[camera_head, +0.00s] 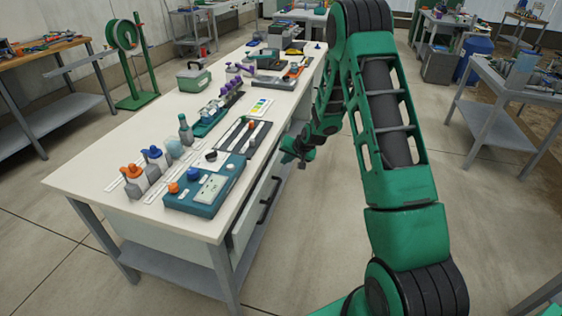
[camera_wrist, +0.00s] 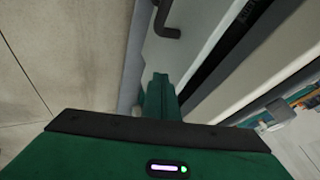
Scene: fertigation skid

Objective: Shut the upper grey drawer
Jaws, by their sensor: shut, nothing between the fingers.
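The grey drawer (camera_head: 247,222) is under the right long side of the white-topped bench (camera_head: 85,188). It has a dark bar handle (camera_head: 268,200), and its front stands a little out from the bench. In the wrist view the pale drawer front (camera_wrist: 205,42) shows with the handle (camera_wrist: 165,22) above my fingers and a dark gap behind the front. My gripper (camera_head: 296,158) is shut and empty, beside the far end of the drawer. In the wrist view its fingertips (camera_wrist: 158,78) lie close to the front; I cannot tell whether they touch. A second drawer is not clearly visible.
A lower shelf (camera_head: 170,270) runs beneath. The floor (camera_head: 300,250) right of the bench is clear apart from my arm.

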